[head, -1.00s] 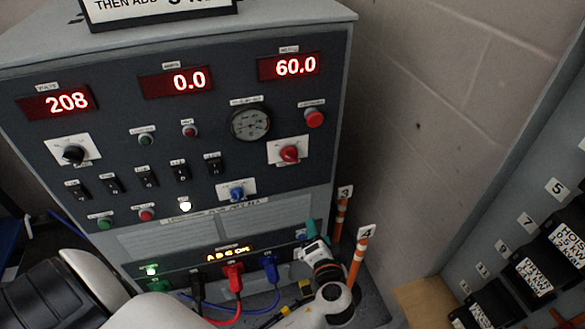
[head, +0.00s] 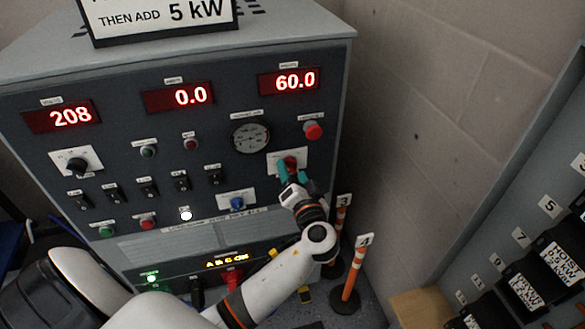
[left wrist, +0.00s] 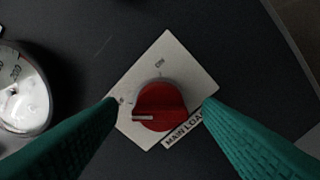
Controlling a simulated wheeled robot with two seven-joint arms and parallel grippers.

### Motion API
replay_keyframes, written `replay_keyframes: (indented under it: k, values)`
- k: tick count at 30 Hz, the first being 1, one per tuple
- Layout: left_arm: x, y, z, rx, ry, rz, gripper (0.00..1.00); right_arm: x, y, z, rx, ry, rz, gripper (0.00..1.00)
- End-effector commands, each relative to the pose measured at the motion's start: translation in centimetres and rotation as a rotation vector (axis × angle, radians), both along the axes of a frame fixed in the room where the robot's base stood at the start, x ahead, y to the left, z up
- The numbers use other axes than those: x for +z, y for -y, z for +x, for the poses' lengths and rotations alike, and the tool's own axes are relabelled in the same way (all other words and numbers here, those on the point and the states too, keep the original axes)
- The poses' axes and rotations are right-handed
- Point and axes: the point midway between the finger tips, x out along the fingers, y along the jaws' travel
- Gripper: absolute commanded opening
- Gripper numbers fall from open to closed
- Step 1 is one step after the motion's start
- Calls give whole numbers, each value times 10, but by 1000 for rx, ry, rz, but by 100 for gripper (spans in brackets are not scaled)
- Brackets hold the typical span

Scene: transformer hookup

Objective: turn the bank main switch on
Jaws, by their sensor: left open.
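The main switch is a red rotary knob (head: 291,161) on a white plate at the right of the dark panel. In the left wrist view the knob (left wrist: 162,107) sits between my fingers, its white pointer mark on the left side. "ON" is printed near the plate's top corner, and a partly hidden label below reads "MAIN LOA". My left gripper (head: 291,175) is open, its teal fingers reaching to the knob's plate, one on each side of the knob. Contact with the knob is not visible. My right gripper is not in view.
A round gauge (head: 250,138) is left of the switch and a red push button (head: 313,131) is above right. A blue knob (head: 237,204) is lower left. Red displays read 208, 0.0 and 60.0. Orange-striped posts (head: 355,270) stand right of my arm.

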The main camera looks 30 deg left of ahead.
Motion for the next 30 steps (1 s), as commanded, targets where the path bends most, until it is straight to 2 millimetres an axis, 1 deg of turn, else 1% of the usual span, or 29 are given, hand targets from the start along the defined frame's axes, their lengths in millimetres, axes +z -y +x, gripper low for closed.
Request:
replay_keyframes:
  k: [4,12,14,18,20,21,30]
  values:
    - [0,-7,6,0,1,-1,60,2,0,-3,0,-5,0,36]
    - [0,-8,7,-1,0,-1,60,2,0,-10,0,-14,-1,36]
    - [0,-8,7,-1,0,-1,52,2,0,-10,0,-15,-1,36]
    - [0,-8,6,-1,0,-1,29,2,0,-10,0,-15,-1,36]
    - [0,-8,7,-1,0,-1,19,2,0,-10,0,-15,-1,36]
    - [0,-8,7,-1,0,-1,16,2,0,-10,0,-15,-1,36]
    - [0,-7,7,-1,-32,27,16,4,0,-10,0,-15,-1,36]
